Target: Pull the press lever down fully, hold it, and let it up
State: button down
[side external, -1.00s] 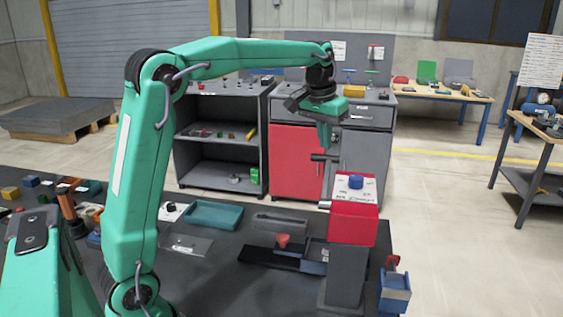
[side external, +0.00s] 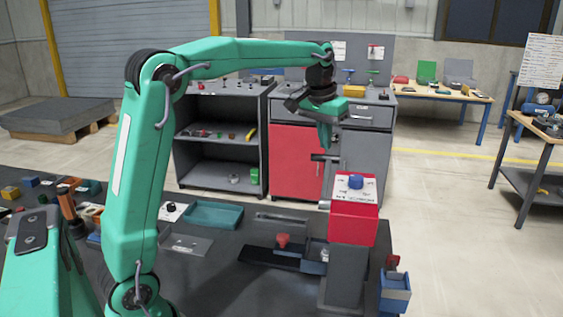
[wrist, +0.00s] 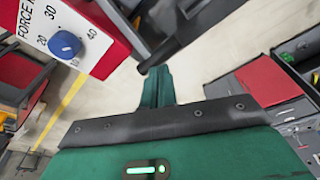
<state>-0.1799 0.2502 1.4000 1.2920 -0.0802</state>
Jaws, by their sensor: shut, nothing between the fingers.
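The press has a red head (side external: 353,223) on a grey column (side external: 345,275) at the table's right end. A blue knob (side external: 356,181) sits on its white labelled top; the knob also shows in the wrist view (wrist: 65,44). The dark press lever (side external: 319,157) stands out at the head's far left, still raised above the head. In the wrist view, a dark bar, apparently the lever (wrist: 183,43), slants down to the fingertips. My gripper (side external: 325,147) points down, fingers shut and empty, just above the lever grip; its fingers show in the wrist view (wrist: 157,72). I cannot tell whether they touch the lever.
A blue bin (side external: 395,290) stands right of the press column. A black tray (side external: 270,258) with a red part and a teal tray (side external: 214,215) lie to the left. A red-doored cabinet (side external: 295,160) stands behind.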

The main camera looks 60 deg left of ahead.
jog(key=shift+f, duration=0.2)
notch_tip(320, 180, down, 10)
jog(key=shift+w+a+r, duration=0.2)
jog(key=shift+r, duration=0.05)
dwell(2.3)
dwell(0.5)
jog(key=shift+s+d+r, duration=0.1)
jog(key=shift+d+r, duration=0.05)
jog(key=shift+r, duration=2.8)
jog(key=shift+s+d+r, duration=0.1)
jog(key=shift+r, duration=2.9)
